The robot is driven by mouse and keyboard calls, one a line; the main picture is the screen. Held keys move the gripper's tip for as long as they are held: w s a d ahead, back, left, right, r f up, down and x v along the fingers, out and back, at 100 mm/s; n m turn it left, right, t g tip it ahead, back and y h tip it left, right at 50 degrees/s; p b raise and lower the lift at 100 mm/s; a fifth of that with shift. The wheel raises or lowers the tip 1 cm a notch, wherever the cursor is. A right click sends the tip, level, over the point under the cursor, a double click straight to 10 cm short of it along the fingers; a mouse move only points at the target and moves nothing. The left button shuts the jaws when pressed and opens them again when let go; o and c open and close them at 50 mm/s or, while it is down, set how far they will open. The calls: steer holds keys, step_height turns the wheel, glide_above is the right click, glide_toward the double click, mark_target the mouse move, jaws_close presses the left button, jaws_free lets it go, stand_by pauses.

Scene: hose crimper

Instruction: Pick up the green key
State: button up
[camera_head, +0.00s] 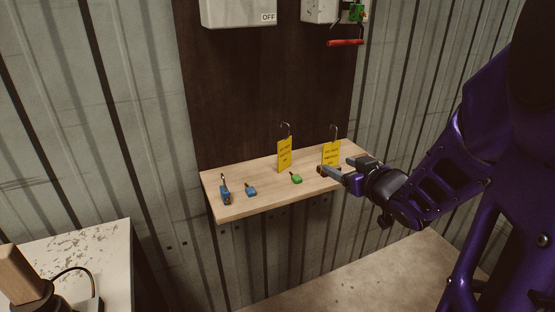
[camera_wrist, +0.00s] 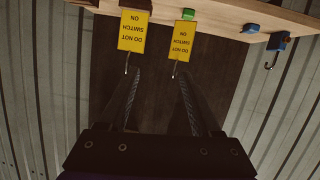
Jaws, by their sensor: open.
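The green key (camera_head: 296,179) lies flat on the wooden shelf (camera_head: 235,208), right of a small blue key and in front of the yellow tags. Its green head (camera_wrist: 188,14) also shows at the top of the wrist view, partly hidden behind a tag. My gripper (camera_head: 336,167) is at the right part of the shelf, by the right-hand tag, to the right of the green key and apart from it. Its two fingers (camera_wrist: 160,85) are spread with nothing between them in the wrist view.
Two yellow "do not switch on" tags (camera_head: 285,155) (camera_head: 331,153) with hooks stand on the shelf. A blue key (camera_head: 251,190) and a blue padlock (camera_head: 225,195) are at the left. A switch box marked OFF (camera_head: 238,12) and a red handle (camera_head: 345,42) are above.

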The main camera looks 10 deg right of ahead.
steer(key=s+a+f+g+y, duration=0.1)
steer(key=s+a+f, duration=0.2)
steer(key=f, duration=0.1)
steer(key=p, duration=0.5)
glide_toward(297, 177)
steer(key=w, duration=0.2)
steer(key=shift+s+a+f+x, duration=0.1)
steer(key=shift+x, duration=1)
steer(key=shift+s+a+f+x, duration=0.1)
steer(key=shift+x, duration=1)
steer(key=shift+a+f+x, duration=0.1)
steer(key=shift+x, duration=1)
jaws_close()
